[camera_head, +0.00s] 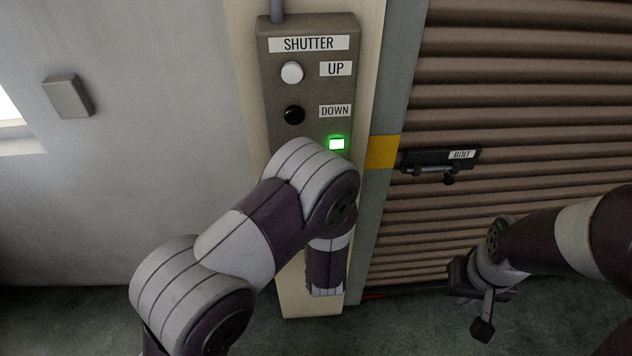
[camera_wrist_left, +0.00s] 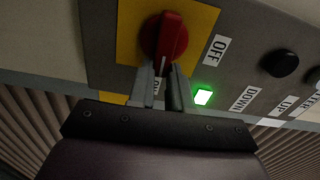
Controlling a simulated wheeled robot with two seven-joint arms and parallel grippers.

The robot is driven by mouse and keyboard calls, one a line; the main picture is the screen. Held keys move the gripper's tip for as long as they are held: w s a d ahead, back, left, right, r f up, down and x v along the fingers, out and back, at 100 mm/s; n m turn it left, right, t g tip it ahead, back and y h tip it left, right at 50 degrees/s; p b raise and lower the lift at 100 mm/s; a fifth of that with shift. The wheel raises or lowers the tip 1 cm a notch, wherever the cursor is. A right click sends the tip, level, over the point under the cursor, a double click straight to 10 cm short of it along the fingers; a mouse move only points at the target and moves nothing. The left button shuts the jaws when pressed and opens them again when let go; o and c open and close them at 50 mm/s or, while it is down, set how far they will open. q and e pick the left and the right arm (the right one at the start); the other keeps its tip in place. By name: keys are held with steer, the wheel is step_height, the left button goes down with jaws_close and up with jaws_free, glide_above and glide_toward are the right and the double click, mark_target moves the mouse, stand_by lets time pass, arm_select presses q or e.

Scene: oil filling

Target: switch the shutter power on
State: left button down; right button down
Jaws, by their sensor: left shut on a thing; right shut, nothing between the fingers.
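The grey shutter control box (camera_head: 270,90) is mounted on a post, with a lit green lamp (camera_head: 337,144) at its lower right. The left wrist view shows the red rotary switch (camera_wrist_left: 172,38) on a yellow plate (camera_wrist_left: 128,40). Its white mark points towards a partly hidden label, away from the OFF label (camera_wrist_left: 217,49). The lamp glows there too (camera_wrist_left: 203,97). My left gripper (camera_wrist_left: 167,82) is shut on the red switch; in the head view my left arm hides both. My right gripper (camera_head: 483,310) is shut and empty, low before the shutter.
The white UP button (camera_head: 292,72) and black DOWN button (camera_head: 294,115) are above the lamp. The ribbed shutter (camera_head: 530,100) is at the right, with a bolt (camera_head: 440,162) at its left edge. A small grey box (camera_head: 68,96) is on the left wall.

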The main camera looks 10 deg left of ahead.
arm_select(q)
steer(key=shift+f+m, duration=0.15)
steer(key=shift+m, duration=0.25)
steer(key=c, duration=1)
jaws_free()
steer(key=shift+c, duration=0.2)
